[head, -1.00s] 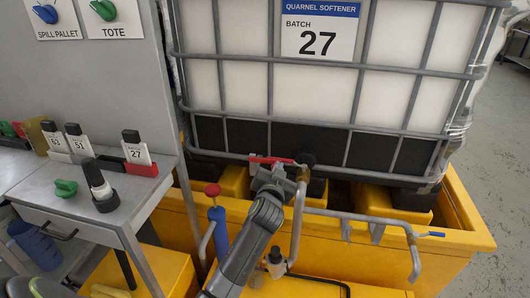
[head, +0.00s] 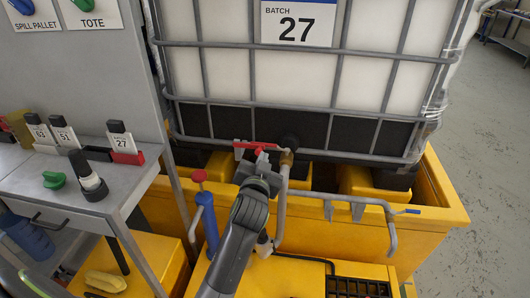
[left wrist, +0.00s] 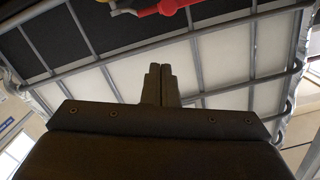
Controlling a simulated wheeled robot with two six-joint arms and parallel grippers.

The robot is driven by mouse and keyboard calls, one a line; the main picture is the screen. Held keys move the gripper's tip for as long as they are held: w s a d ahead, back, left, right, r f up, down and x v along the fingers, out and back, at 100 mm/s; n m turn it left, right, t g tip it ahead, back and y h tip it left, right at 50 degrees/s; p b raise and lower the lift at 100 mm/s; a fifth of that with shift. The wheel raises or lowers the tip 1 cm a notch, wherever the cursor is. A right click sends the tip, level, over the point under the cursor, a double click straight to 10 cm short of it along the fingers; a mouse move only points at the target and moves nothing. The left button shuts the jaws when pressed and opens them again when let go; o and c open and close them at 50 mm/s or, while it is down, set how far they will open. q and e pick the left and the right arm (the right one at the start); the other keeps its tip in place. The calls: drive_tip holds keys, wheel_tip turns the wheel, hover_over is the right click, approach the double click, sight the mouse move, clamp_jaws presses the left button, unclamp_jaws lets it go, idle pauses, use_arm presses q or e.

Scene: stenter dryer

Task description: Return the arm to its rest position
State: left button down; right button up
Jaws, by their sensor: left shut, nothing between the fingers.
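My left gripper (head: 258,166) is shut and empty. It is just below and in front of a red valve handle (head: 256,146) on the pipe at the foot of the caged white tank (head: 295,80). In the left wrist view its closed fingers (left wrist: 160,84) point up at the tank cage, and the red handle (left wrist: 158,6) shows at the top edge, apart from the fingertips. My right gripper is not in view.
The yellow spill pallet (head: 430,215) surrounds the tank's base. A grey pipe (head: 345,199) with a blue-tipped end crosses its front. A blue pump with red knob (head: 207,215) stands left of my arm. A grey bench (head: 75,205) holds tags and a torch-like tool.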

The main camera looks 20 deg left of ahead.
use_arm(q)
drive_tip(key=s+f+m+g+h, duration=0.1)
drive_tip(key=s+f+g+h, duration=0.3)
drive_tip(key=f, duration=1.2)
drive_tip(key=s+f+g+y, duration=0.15)
drive_tip(key=s+f, duration=0.45)
drive_tip(key=f, duration=1)
drive_tip(key=s+f+g, duration=0.2)
drive_tip(key=s+f, duration=0.4)
drive_tip(key=s, duration=0.1)
drive_tip(key=s+a+f+g, duration=0.1)
drive_tip(key=s+f+g, duration=0.1)
drive_tip(key=s+f, duration=0.5)
drive_tip(key=s+a+f+n+g+h, duration=0.1)
drive_tip(key=s+f+g, duration=0.1)
drive_tip(key=s+f, duration=0.5)
drive_tip(key=shift+s+a+f, duration=0.15)
drive_tip(key=shift+s, duration=0.45)
drive_tip(key=s+a+f+n+g, duration=0.1)
drive_tip(key=s+f+g, duration=0.1)
drive_tip(key=s, duration=0.8)
drive_tip(key=s+a+f+g, duration=0.1)
drive_tip(key=s+f, duration=0.3)
drive_tip(key=s, duration=0.7)
drive_tip(key=shift+a+f+n+g, duration=0.25)
drive_tip(key=shift+a+n+g, duration=0.1)
drive_tip(key=shift+n+g, duration=0.1)
